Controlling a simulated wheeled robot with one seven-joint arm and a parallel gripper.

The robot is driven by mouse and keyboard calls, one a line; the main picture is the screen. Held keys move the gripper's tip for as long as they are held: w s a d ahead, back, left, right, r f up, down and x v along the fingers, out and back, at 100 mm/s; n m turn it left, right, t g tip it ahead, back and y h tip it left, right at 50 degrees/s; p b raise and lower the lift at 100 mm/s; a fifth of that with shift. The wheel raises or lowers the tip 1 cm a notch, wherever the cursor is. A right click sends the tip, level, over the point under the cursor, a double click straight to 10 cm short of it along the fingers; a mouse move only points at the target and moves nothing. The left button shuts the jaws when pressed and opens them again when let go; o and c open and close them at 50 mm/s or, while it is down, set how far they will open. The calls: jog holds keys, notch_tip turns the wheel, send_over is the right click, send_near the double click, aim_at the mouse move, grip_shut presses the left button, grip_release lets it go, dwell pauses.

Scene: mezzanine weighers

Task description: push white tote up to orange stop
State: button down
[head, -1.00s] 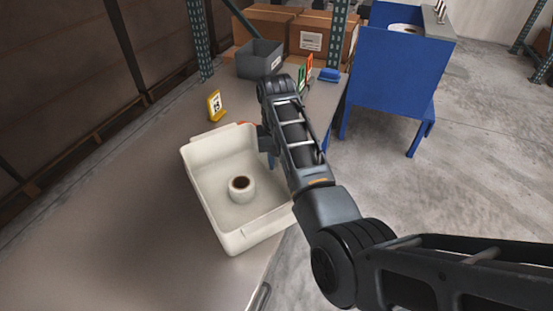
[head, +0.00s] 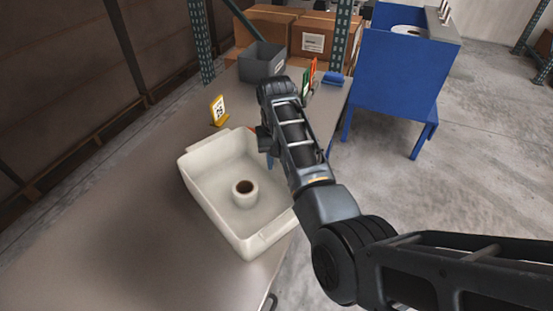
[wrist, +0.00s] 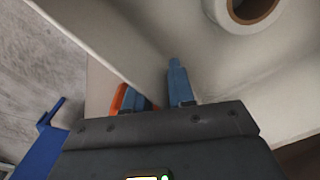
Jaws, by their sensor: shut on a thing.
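The white tote (head: 208,203) sits upright on the table with a white roll (head: 244,194) standing inside. My gripper (wrist: 160,93) is shut on the tote's wall, with one blue finger on each side of it in the wrist view. In the head view, my arm hides most of the gripper at the tote's right side. An orange piece, seemingly the orange stop (wrist: 118,98), shows just beyond the outer finger in the wrist view. In the head view only a sliver of orange shows at the tote's far edge. Whether tote and stop touch is hidden.
A yellow number sign (head: 218,110) stands just beyond the tote. A grey bin (head: 262,61), small green and orange cards (head: 310,75) and a blue item (head: 334,79) are at the table's far end. A blue stand (head: 398,80) is to the right. The near-left table is bare.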

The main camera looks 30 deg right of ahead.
jog(key=shift+w+d+r, duration=0.15)
jog(key=shift+d, duration=0.05)
jog(key=c, duration=0.9)
grip_release()
jog(key=shift+a, duration=0.1)
jog(key=shift+o, duration=0.2)
notch_tip(320, 180, up, 8)
jog(key=shift+f+b, duration=0.2)
jog(key=shift+b, duration=0.15)
